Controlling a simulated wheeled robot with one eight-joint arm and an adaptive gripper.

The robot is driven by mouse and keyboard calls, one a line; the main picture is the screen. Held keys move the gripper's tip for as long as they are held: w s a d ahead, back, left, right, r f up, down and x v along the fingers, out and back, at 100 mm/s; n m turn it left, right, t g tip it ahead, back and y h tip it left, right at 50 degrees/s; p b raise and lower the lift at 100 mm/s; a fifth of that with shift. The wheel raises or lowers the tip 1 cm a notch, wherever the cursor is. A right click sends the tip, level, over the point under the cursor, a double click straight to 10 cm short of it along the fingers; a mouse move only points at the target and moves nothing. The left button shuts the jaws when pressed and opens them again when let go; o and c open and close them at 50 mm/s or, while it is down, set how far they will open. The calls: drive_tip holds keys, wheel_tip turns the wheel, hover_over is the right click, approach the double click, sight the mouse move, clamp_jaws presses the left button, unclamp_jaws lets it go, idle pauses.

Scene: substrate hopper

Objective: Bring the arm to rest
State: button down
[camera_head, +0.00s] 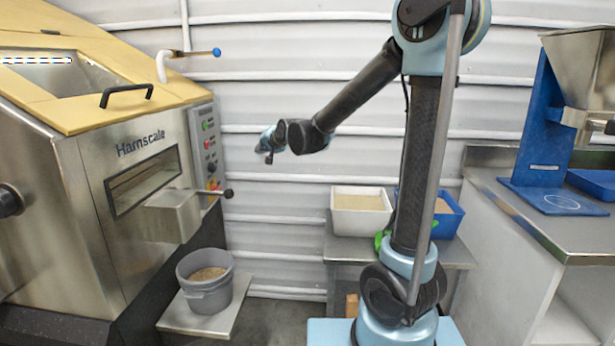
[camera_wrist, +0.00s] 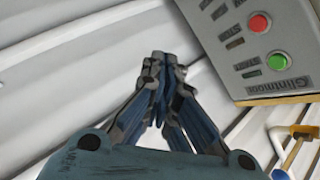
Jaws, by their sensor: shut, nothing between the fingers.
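My arm stands in the middle of the head view and reaches out to the left, its forearm sloping down from the raised elbow. My gripper (camera_head: 266,152) hangs in mid-air in front of the white corrugated wall, to the right of the machine's control panel and apart from it. In the wrist view the two fingers of my gripper (camera_wrist: 163,62) meet at the tips. They are shut and nothing shows between them.
The Harnscale machine (camera_head: 150,147) stands at left, with a control panel (camera_head: 208,146) and a black-knobbed lever (camera_head: 228,193) sticking out. A grey bucket (camera_head: 205,290) sits below. A white bin (camera_head: 361,220) and blue bin (camera_head: 446,218) stand behind my arm. A steel counter (camera_head: 560,237) is at right.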

drive_tip(key=s+d+f+n+g+h, duration=0.1)
drive_tip(key=s+d+f+h, duration=0.1)
drive_tip(key=s+d, duration=0.45)
drive_tip(key=s+d+f+g+h, duration=0.1)
drive_tip(key=s+d+f, duration=0.25)
drive_tip(key=d, duration=0.65)
drive_tip(key=s+d+f+n+g+h, duration=0.1)
drive_tip(key=s+d+f+h, duration=0.1)
drive_tip(key=s+d, duration=0.5)
drive_tip(key=s+d+f+g+h, duration=0.1)
drive_tip(key=s+d+f, duration=0.3)
drive_tip(key=s, duration=0.3)
drive_tip(key=s+d+f+g, duration=0.2)
drive_tip(key=s+d+f, duration=0.2)
drive_tip(key=s, duration=0.3)
drive_tip(key=s+d+f+g+h, duration=0.1)
drive_tip(key=s+d+f+g, duration=0.1)
drive_tip(key=s+d, duration=0.4)
drive_tip(key=shift+s+d+f+n+h, duration=0.3)
drive_tip(key=shift+s+f+n, duration=0.1)
drive_tip(key=shift+s+f, duration=0.6)
drive_tip(key=shift+r, duration=0.1)
drive_tip(key=shift+w+f, duration=0.2)
drive_tip(key=shift+w, duration=0.15)
drive_tip(key=shift+a, duration=0.1)
